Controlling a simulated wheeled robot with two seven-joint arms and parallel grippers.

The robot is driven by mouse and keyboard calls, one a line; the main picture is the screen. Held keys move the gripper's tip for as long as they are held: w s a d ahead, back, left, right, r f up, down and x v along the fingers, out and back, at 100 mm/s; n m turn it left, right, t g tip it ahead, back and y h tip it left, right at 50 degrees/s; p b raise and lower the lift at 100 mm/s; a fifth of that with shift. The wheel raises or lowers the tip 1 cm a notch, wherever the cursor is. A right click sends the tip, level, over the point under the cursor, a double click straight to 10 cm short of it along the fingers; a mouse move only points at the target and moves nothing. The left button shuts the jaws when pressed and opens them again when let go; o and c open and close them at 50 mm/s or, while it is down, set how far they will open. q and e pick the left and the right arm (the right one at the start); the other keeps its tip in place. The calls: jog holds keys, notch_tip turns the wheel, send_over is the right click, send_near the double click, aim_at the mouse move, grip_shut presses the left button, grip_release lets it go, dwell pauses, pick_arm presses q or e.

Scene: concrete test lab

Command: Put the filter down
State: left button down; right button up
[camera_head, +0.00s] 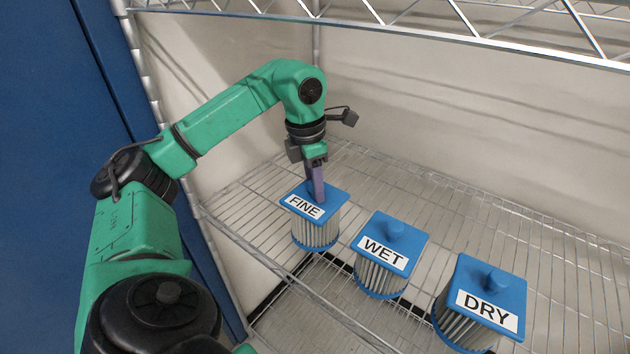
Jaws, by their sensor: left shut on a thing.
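A filter labelled FINE (316,232) has a blue square top, a pale pleated body and a blue bottom rim. It is upright on the wire shelf (455,200), at the left of a row of filters. My left gripper (316,190) points down at the top of the FINE filter and is shut on its knob, which the fingers mostly hide. Whether the filter's base rests fully on the wires cannot be told. My right gripper is not in view.
A filter labelled WET (381,277) and one labelled DRY (465,328) stand to the right, near the shelf's front edge. Bare wire shelf lies behind them. An upper wire shelf (480,42) crosses above. A blue panel (45,150) is at left.

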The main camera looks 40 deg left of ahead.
pick_arm(q)
jog(key=c, duration=0.5)
grip_release()
jog(key=shift+f, duration=0.1)
jog(key=shift+r, duration=0.3)
jog(key=r, duration=0.5)
jog(key=shift+s+a, duration=0.1)
jog(key=shift+s, duration=0.1)
notch_tip(320, 180, up, 2)
jog(key=shift+s+r+p, duration=0.15)
jog(key=shift+r+p, duration=0.05)
jog(key=shift+p, duration=1)
jog(key=shift+s+f, duration=0.1)
